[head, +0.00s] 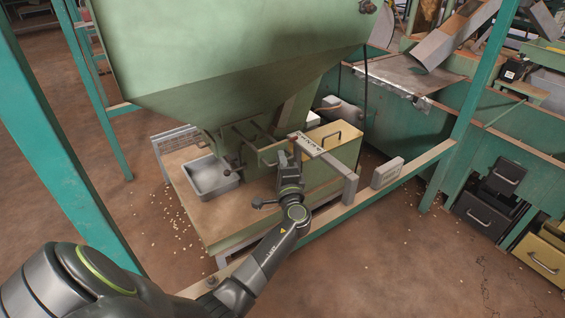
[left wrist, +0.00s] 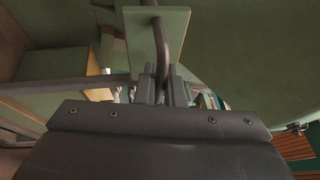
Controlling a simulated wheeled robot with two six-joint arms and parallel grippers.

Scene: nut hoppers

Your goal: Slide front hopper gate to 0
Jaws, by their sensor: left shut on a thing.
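The large pale green hopper (head: 230,55) fills the top of the head view and narrows to an outlet above a wooden platform. A light scale strip (head: 325,157) with dark marks sits at the outlet's right, with a small red spot near its upper left end. The marks are too small to read. My left gripper (head: 290,153) is at the outlet beside the strip. In the left wrist view its fingers (left wrist: 166,88) are shut on a dark curved gate handle (left wrist: 162,50) in front of a green gate plate (left wrist: 140,32). My right gripper is not in view.
A grey tray (head: 211,178) stands on the wooden platform (head: 222,212) left of the outlet. A beige rail (head: 345,212) crosses in front. A green post (head: 50,130) stands at left. Nuts lie scattered on the floor.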

